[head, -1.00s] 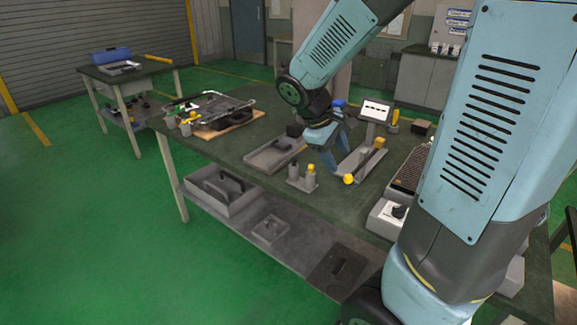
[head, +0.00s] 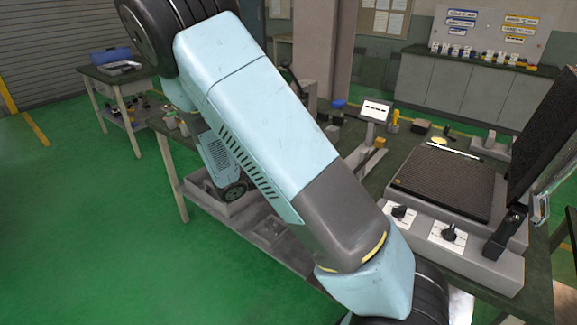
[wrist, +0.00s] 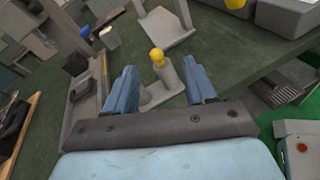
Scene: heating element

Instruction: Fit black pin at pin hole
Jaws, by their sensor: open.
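My gripper (wrist: 162,88) is open and empty in the wrist view, with its two blue fingers spread apart. A grey holder (wrist: 150,98) with upright posts shows beyond and between the fingers. One post carries a yellow top (wrist: 157,56). A small black piece (wrist: 75,64) sits on a grey tray (wrist: 84,102) to the left of the fingers. I cannot tell whether it is the black pin, and no pin hole can be made out. In the head view my arm hides the gripper, the holder and the tray.
A grey stand with a tablet (head: 375,110) and a yellow-ended bar (head: 368,160) are right of my arm. A heater unit (head: 445,185) with a raised black lid (head: 545,130) stands at the right. The wrist view shows a red button box (wrist: 301,148) at lower right.

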